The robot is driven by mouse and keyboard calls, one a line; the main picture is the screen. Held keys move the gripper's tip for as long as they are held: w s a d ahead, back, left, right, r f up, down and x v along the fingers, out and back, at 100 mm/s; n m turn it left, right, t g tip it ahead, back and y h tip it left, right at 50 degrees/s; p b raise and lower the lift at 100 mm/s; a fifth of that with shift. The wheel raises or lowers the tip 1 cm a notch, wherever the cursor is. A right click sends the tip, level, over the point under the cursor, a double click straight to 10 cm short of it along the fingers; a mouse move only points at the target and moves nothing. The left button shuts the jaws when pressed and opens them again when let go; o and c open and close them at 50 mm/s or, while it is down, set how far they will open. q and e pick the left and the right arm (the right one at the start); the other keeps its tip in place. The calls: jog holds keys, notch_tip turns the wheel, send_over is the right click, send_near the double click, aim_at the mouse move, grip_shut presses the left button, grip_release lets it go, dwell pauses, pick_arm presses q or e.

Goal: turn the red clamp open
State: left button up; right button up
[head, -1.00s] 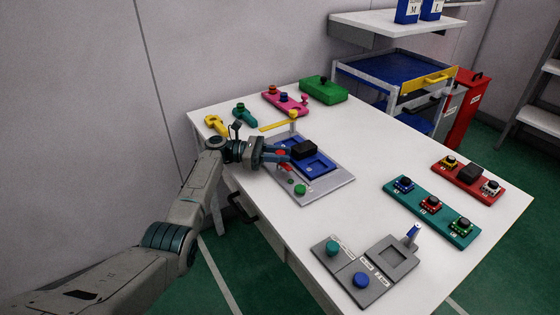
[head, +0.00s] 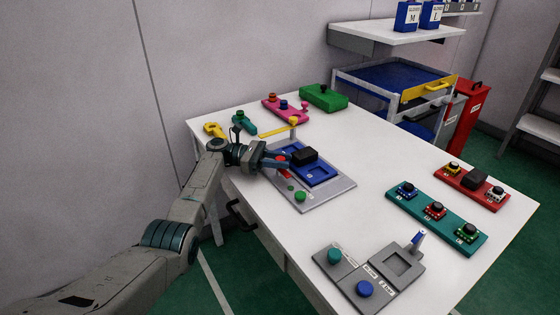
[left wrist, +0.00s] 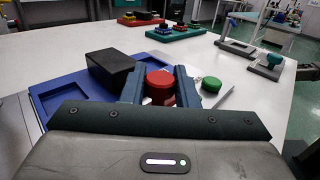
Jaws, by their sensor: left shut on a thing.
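The red clamp (head: 282,158) is on the grey plate (head: 328,197) with the blue tray. In the left wrist view its round red knob (left wrist: 160,86) sits between my two fingers. My left gripper (head: 283,161) is shut on the red clamp; in the left wrist view (left wrist: 165,88) a finger stands on each side of the knob. The black block (head: 304,156) rests in the blue tray (head: 325,175), beside the clamp. The clamp's lower part is hidden by the fingers. My right gripper is not in view.
A green knob (head: 300,196) stands on the same plate, near the gripper. A yellow bar with a knob (head: 279,130) lies behind it. A teal board (head: 436,218) and a grey fixture (head: 366,276) stand to the right. The middle of the white table (head: 365,160) is clear.

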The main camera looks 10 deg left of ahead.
pick_arm(q)
jog(key=o, duration=1)
jog(key=shift+c, duration=0.2)
jog(key=shift+a, duration=0.3)
jog(key=a+b, duration=0.2)
jog(key=a, duration=0.6)
jog(key=shift+a+f, duration=0.1)
jog(key=shift+a, duration=0.3)
jog(key=shift+a+b, duration=0.35)
jog(key=shift+a, duration=0.3)
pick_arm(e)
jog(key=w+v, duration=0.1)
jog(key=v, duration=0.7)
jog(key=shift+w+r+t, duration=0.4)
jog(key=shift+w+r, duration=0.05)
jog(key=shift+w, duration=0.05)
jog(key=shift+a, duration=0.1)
